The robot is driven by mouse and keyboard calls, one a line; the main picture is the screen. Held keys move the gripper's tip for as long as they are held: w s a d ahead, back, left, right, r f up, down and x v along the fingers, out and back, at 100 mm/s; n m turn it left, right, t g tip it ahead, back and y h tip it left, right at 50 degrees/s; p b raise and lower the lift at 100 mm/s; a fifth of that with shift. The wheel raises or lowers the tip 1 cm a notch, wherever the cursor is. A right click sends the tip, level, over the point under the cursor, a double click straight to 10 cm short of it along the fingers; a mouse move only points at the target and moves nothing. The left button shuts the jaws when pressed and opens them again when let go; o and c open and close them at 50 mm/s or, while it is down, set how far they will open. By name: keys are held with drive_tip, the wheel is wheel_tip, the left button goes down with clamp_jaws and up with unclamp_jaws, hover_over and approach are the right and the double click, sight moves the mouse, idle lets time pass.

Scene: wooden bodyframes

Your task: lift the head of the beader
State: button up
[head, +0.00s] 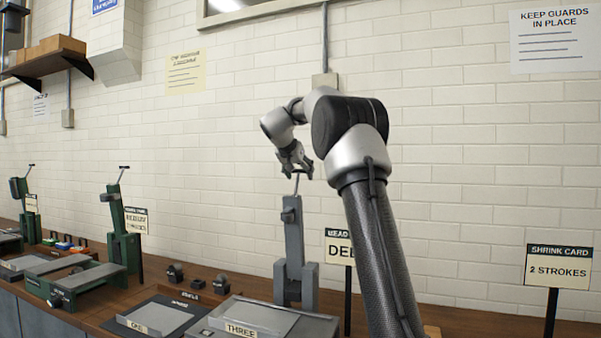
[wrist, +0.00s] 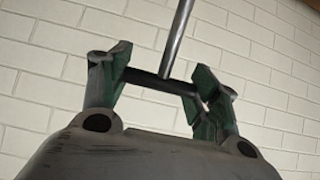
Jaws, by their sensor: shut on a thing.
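The beader (head: 293,250) is a grey upright machine on the wooden bench, with a narrow column and a T-shaped handle on top. Its head (head: 291,208) is the block near the top of the column. My gripper (head: 296,171) is at the handle, above the head. In the wrist view my gripper (wrist: 163,82) is shut on the dark crossbar of the handle (wrist: 176,40), and the thin metal rod meets the bar between the two fingers. The beader's body is not in the wrist view. A sign (head: 338,246) beside the beader is partly hidden by my arm.
Two green machines (head: 121,235) (head: 22,205) stand to the left. A SHRINK CARD sign (head: 558,266) stands at the right. The white brick wall is close behind.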

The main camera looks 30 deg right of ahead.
drive_tip(key=shift+d, duration=0.15)
drive_tip(key=o, duration=1.5)
drive_tip(key=shift+w+d+f, duration=0.1)
drive_tip(key=shift+w, duration=0.05)
drive_tip(key=shift+c, duration=0.2)
drive_tip(key=v, duration=1.2)
